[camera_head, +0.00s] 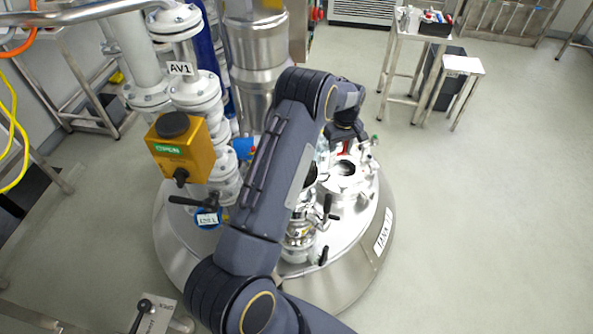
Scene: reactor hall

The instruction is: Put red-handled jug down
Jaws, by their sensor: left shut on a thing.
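My left gripper (346,136) is above the far part of the tank lid, at the end of my dark arm that crosses the middle of the view. It is shut on the red-handled jug, whose red handle (346,148) shows just below the fingers. The jug's body is mostly hidden behind my arm and looks clear. An open round port (343,168) in the lid is just below the handle. I cannot tell whether the jug touches the lid. My right gripper is not in view.
The steel tank (378,225) has clamps and fittings on its lid. A yellow valve actuator (183,150) and white pipes stand at the left. A tool table (405,30) and a small side table (462,65) are at the back. The floor at the right is clear.

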